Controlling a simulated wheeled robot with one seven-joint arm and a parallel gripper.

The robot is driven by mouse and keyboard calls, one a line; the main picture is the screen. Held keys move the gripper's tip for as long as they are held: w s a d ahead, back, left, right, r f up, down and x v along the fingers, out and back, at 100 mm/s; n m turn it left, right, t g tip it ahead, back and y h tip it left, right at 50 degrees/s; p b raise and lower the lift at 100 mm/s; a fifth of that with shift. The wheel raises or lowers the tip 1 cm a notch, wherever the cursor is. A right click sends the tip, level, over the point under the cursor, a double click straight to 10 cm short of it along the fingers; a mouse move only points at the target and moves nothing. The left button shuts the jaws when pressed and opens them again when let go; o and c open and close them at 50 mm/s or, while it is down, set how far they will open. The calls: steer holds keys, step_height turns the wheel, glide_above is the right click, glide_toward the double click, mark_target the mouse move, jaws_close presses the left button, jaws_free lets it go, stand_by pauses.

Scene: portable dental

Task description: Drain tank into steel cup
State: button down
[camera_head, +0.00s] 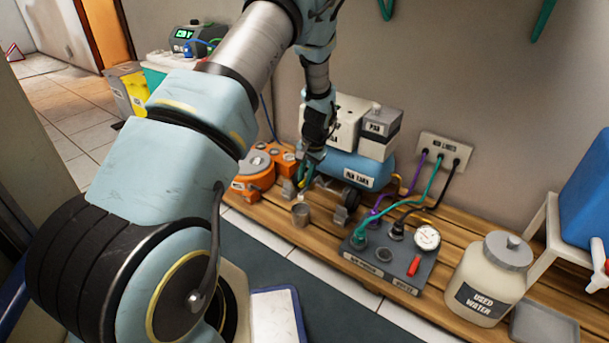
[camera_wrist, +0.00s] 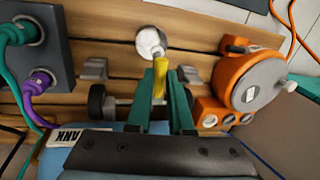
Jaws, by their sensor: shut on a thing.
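The blue air tank (camera_head: 362,172) lies on the wooden slatted bench; its blue side and label also show at the bottom of the wrist view (camera_wrist: 45,160). The steel cup (camera_head: 300,214) stands on the slats in front of the tank's left end. In the wrist view the cup (camera_wrist: 149,44) is just beyond my fingertips. My gripper (camera_head: 308,176) is low at the tank's left end. In the wrist view its green fingers (camera_wrist: 168,88) are shut on a small yellow valve handle (camera_wrist: 160,78). I cannot tell whether anything is in the cup.
An orange machine (camera_head: 256,172) stands left of the tank. A grey control box (camera_head: 390,262) with green, purple and black hoses sits at the right front. A used-water jar (camera_head: 488,280), a metal tray (camera_head: 545,326) and a blue container (camera_head: 585,200) are farther right.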

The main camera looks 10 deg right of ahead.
steer(key=shift+w+d+n+g+p, duration=0.15)
steer(key=shift+d+n+g+p, duration=0.65)
steer(key=shift+n, duration=2.05)
steer(key=shift+w+d+n+g+p, duration=0.15)
steer(key=shift+d+n+p, duration=1.15)
steer(key=shift+n, duration=1.5)
steer(key=shift+w+d+n+g+p, duration=0.1)
steer(key=shift+d+n+g+p, duration=0.9)
steer(key=shift+n, duration=1.85)
steer(key=shift+a+t+p, duration=0.25)
steer(key=shift+t+p, duration=0.1)
steer(key=shift+t, duration=0.1)
steer(key=c, duration=0.8)
jaws_free()
steer(key=r+p, duration=0.1)
steer(key=r, duration=0.2)
steer(key=w+d+r+p, duration=0.1)
steer(key=r, duration=0.3)
steer(key=r+p, duration=0.1)
steer(key=r, duration=0.2)
steer(key=shift+w+d+r, duration=0.25)
steer(key=shift+r, duration=0.05)
